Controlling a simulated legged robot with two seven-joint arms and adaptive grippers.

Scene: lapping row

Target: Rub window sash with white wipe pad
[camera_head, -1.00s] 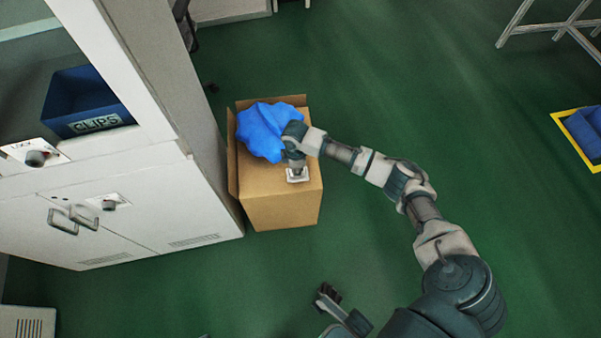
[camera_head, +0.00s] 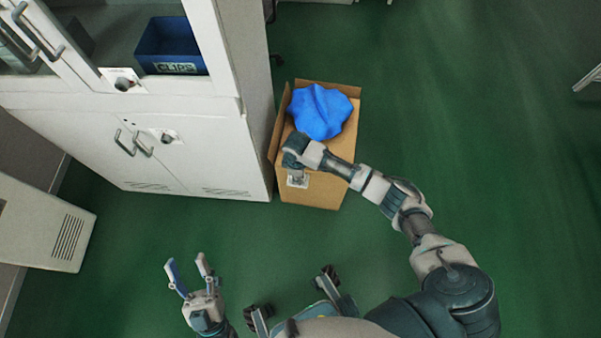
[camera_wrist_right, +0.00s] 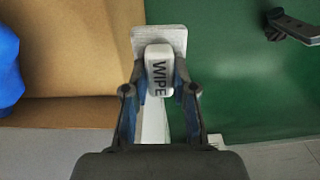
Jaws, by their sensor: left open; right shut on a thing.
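The white wipe pad (camera_wrist_right: 160,68), marked WIPE, is between the fingers of my right gripper (camera_wrist_right: 158,88), which is shut on it. In the head view the pad (camera_head: 298,181) shows as a small pale square under my right gripper (camera_head: 297,170), over the near part of a cardboard box. My left gripper (camera_head: 188,261) is open and empty at the lower left, above the floor. At the upper left a white cabinet has a glazed front (camera_head: 20,62) with handles, cut by the frame edge. I cannot tell which part is the window sash.
The cardboard box (camera_head: 315,196) holds a blue cloth-like bundle (camera_head: 320,112) and stands beside the cabinet (camera_head: 205,140). A blue CLIPS bin (camera_head: 172,42) sits inside the cabinet. A white vented unit (camera_head: 45,225) is at the left. Green floor is open to the right.

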